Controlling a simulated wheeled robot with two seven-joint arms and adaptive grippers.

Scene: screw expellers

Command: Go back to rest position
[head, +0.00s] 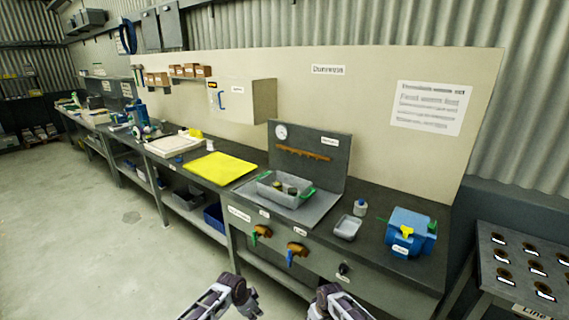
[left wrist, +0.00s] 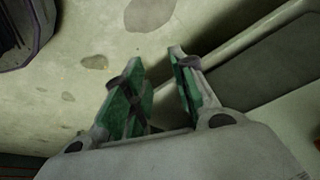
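My left gripper (left wrist: 157,60) shows in the left wrist view with its two green-padded fingers apart and nothing between them. Bare concrete floor lies beyond the fingertips, and a pale rail runs just to the right of them. In the head view, parts of my two arms show at the bottom edge, in front of the workbench (head: 385,262) and apart from it.
The bench carries a grey bin (head: 284,190) with items in it, a yellow mat (head: 214,168), a small tray (head: 347,227) and a blue device (head: 408,232). Coloured handles (head: 296,250) stick out of its front. A table with holes (head: 520,262) stands right. Floor at left is clear.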

